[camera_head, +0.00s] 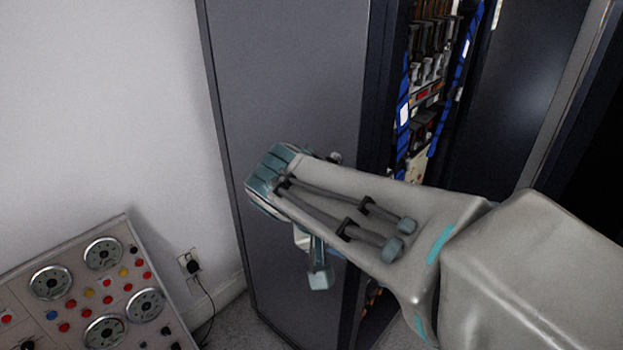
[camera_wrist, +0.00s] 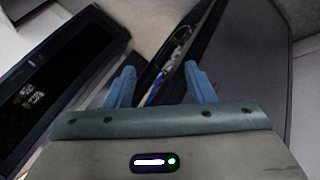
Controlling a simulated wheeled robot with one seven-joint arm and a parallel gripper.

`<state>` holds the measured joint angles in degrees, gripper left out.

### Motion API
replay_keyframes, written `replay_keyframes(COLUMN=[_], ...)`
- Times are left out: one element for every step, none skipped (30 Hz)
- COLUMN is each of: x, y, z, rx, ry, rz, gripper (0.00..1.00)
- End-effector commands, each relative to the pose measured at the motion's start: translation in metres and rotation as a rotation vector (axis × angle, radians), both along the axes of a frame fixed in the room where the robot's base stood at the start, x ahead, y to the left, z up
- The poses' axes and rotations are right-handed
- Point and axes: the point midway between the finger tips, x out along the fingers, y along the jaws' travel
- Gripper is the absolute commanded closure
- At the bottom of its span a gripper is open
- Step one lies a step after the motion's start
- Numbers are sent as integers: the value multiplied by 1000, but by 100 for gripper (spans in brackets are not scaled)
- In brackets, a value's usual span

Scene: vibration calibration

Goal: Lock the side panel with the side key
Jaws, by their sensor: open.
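The side panel (camera_head: 285,75) is the large dark grey flat side of a tall cabinet in the head view. In the wrist view a grey panel (camera_wrist: 250,65) fills the right side. My gripper (camera_head: 318,272) hangs in front of the lower part of the panel, beside the cabinet's open front edge. In the wrist view my gripper (camera_wrist: 163,84) has its two blue fingers apart, with nothing seen between them. I cannot make out the side key or its lock; my wrist and hand cover part of the panel. A small dark bit by my wrist is too unclear to name.
The cabinet interior (camera_head: 422,95) shows blue cables and rows of components. A dark door (camera_head: 510,80) stands to its right. A control console (camera_head: 95,290) with dials and coloured buttons is at lower left. A plugged wall socket (camera_head: 190,264) has a cord hanging to the floor.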

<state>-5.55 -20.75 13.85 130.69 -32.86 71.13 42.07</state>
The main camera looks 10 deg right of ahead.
Motion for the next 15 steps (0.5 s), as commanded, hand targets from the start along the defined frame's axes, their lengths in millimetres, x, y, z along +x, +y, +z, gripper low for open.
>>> replay_keyframes(x=[12, 18, 28, 34, 41, 50, 56, 62, 69, 73, 77, 81, 84, 86, 88], y=[5, 7, 12, 16, 21, 29, 36, 44, 54, 62, 70, 81, 88, 95, 103], z=[-17, -16, -14, -12, -9, -6, -4, 0, 4, 7, 10, 15, 18, 21, 25], rx=[-78, -122, -178, -216, -252, -294, -319, -340, -360, -372, -376, -379, -377, -374, -365], ry=[-51, -94, -159, -211, -271, -357, -424, -493, -587, -658, -727, -814, -875, -930, -999], rz=[-27, -50, -76, -96, -113, -133, -146, -158, -174, -182, -191, -200, -207, -213, -219], gripper=[51, 51, 51, 51, 51, 51, 51, 51, 51, 51, 51, 51, 51, 51, 51])
